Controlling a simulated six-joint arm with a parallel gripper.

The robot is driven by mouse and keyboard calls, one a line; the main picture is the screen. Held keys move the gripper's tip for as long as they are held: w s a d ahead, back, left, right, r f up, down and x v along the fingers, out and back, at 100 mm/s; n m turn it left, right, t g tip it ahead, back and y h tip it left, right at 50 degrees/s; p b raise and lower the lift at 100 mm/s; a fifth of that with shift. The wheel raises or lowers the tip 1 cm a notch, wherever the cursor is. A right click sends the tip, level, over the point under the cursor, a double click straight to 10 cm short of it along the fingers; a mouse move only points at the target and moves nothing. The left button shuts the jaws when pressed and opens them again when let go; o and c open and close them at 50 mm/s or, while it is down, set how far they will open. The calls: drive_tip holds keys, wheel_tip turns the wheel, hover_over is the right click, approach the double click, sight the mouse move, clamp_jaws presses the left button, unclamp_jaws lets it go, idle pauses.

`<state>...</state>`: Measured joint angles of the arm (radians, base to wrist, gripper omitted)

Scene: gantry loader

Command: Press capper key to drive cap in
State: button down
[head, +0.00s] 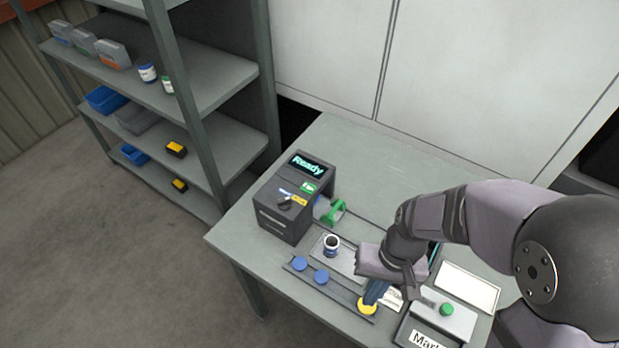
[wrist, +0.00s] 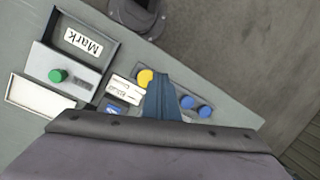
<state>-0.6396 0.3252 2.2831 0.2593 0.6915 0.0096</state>
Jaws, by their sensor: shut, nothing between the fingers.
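The machine (head: 291,197) at the back left of the table has a screen reading "Ready", a dark knob, and small green and yellow labelled parts on its face. I cannot tell which control is the capper key. A small jar with a dark opening (head: 331,243) stands on a grey plate in front of it. Two blue discs (head: 310,270) and a yellow disc (head: 367,307) sit along a dark rail. My gripper (head: 376,290) is shut and empty, its blue fingers beside the yellow disc; the wrist view shows the fingers (wrist: 160,88) next to the yellow disc (wrist: 145,77).
A grey block with a green button (head: 447,309) stands right of my gripper, by a tray labelled "Mark" (wrist: 84,40). A white panel (head: 468,287) lies behind it. A green handle (head: 334,212) stands beside the machine. Shelving (head: 215,85) is at left.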

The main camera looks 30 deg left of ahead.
drive_tip(key=w+a+r+m+y, duration=0.2)
drive_tip(key=w+a+m+y, duration=0.1)
drive_tip(key=a, duration=0.9)
wheel_tip(320, 180, up, 10)
drive_tip(key=m+t+y, duration=0.5)
drive_tip(key=m, duration=0.9)
hover_over(311, 190)
drive_tip(key=shift+d+m+p, duration=0.1)
drive_tip(key=shift+m+p, duration=0.2)
drive_tip(key=shift+p, duration=0.15)
wheel_tip(311, 190, down, 9)
drive_tip(key=b, duration=0.8)
drive_tip(key=shift+r, duration=0.1)
drive_tip(key=shift+f+b, duration=0.2)
drive_tip(key=shift+b, duration=0.15)
drive_tip(key=shift+f, duration=0.2)
